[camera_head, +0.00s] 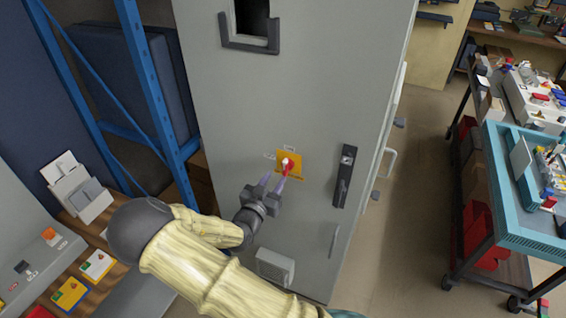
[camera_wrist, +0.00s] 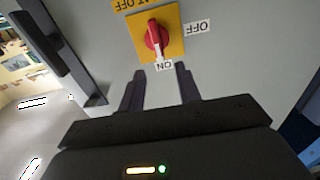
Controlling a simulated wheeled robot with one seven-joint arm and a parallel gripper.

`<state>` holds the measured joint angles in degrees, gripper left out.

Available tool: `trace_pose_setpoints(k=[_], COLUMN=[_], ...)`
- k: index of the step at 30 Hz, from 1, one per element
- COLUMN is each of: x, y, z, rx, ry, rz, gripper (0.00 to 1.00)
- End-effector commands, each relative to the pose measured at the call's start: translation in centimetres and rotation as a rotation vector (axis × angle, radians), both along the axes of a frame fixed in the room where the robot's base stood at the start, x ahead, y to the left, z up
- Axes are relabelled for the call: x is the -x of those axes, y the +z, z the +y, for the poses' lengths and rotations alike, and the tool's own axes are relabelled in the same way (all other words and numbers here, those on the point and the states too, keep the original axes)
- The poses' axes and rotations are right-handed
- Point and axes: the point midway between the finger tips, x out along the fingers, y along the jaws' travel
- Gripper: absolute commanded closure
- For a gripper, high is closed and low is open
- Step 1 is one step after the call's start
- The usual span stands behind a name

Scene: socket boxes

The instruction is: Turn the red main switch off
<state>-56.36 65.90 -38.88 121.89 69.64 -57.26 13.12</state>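The red main switch (camera_head: 287,166) sits on a yellow square plate (camera_head: 296,158) on the front of a grey cabinet (camera_head: 232,110). In the wrist view the red knob (camera_wrist: 155,35) has its white-marked end toward the "ON" label (camera_wrist: 165,66); an "OFF" label (camera_wrist: 198,27) is to the plate's right. My gripper (camera_head: 274,180) is in front of the cabinet, just below and left of the switch. In the wrist view my gripper (camera_wrist: 160,78) has its two fingers apart, with nothing between them. The fingertips end short of the knob in the picture.
A black door handle (camera_head: 344,178) is right of the switch on the cabinet. A grey vent box (camera_head: 275,267) is lower on the cabinet. A blue rack (camera_head: 145,75) stands at left, and a teal-topped cart (camera_head: 515,215) at right. Bare floor (camera_head: 410,220) lies between cabinet and cart.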

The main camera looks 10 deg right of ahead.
Motion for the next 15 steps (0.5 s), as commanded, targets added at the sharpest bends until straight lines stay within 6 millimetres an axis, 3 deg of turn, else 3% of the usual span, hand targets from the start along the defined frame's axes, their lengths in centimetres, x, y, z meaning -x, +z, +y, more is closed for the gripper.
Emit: trace_pose_setpoints(k=[9, 15], x=[-4.4, -5.7], y=[0.3, 0.1], z=[-3.3, -4.2], rx=[0.001, 0.001], ry=[-0.002, 0.0], rz=[0.0, 0.002], gripper=[0.66, 0.66])
